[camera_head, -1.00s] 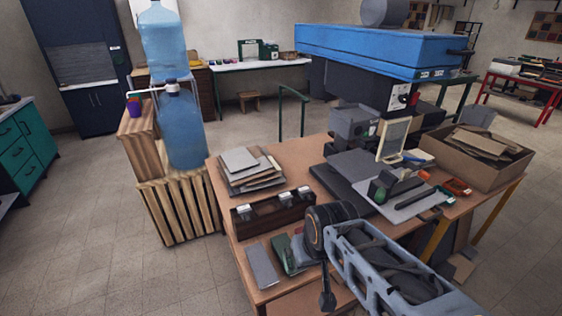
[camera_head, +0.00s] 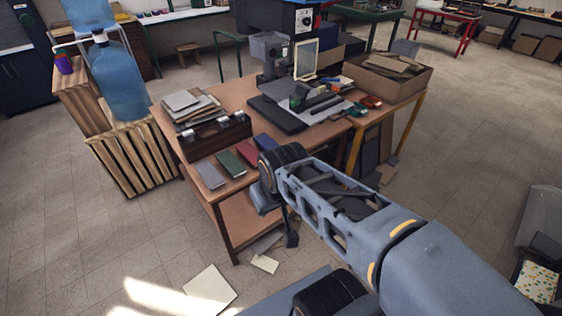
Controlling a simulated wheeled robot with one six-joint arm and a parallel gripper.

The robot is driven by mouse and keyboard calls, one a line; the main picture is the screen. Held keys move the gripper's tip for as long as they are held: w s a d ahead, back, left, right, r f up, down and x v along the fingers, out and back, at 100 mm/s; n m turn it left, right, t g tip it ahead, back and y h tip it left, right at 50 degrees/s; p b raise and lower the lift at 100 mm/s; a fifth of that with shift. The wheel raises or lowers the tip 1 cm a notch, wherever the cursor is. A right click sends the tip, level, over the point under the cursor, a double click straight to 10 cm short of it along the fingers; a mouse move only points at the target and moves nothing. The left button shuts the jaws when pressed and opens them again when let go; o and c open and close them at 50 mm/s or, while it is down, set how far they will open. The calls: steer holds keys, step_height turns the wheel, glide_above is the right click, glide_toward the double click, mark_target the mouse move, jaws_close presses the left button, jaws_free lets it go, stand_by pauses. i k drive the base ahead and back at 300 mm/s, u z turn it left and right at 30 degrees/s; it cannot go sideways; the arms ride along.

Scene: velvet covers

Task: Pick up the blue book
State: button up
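The blue book (camera_head: 265,141) lies flat near the front edge of the wooden table (camera_head: 228,188), at the right end of a row of books. Its right part is hidden behind my arm's dark round joint. A red book (camera_head: 248,151), a green book (camera_head: 230,164) and a grey book (camera_head: 208,175) lie to its left. My gripper (camera_head: 291,240) appears as a small dark shape hanging below the arm's far end, in front of the table and lower in the picture than the books. Its fingers are too small and dark to read. It is apart from the blue book.
A dark wooden box (camera_head: 216,135) stands behind the books, with a stack of folders (camera_head: 191,107) beyond it. A grey machine base (camera_head: 277,113) and a cardboard box (camera_head: 392,77) occupy the table's back and right. Papers (camera_head: 210,288) lie on the floor in front.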

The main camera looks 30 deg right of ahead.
mark_target(265, 140)
steer(key=u, duration=0.7)
steer(key=k, duration=0.15)
steer(key=z, duration=1.6)
steer(key=i, duration=0.8)
steer(key=u, duration=0.5)
steer(key=i, duration=0.55)
steer(key=u, duration=0.55)
